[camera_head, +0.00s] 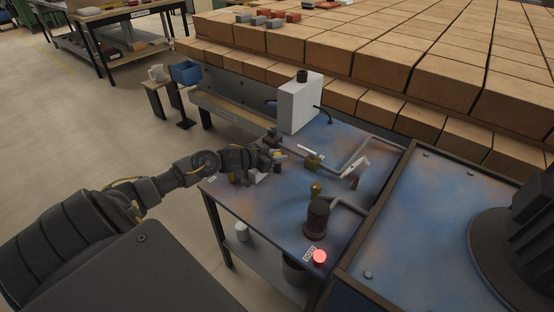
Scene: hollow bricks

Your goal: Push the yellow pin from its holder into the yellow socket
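My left gripper (279,147) reaches in from the left over the blue worktable (284,204). A small yellow piece (278,154), possibly the yellow pin, shows at its fingertips. The fingers are too small and dark to tell whether they grip it. A brass-yellow block (315,159), possibly the yellow socket, stands just to the right, apart from the gripper, beside a thin white rod (309,149). A pale holder-like part (258,178) sits below the gripper and is partly hidden by it. My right gripper is not in view.
A white box (299,103) stands at the table's back. Stacked bricks (400,60) rise behind. The table's middle is fairly clear.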

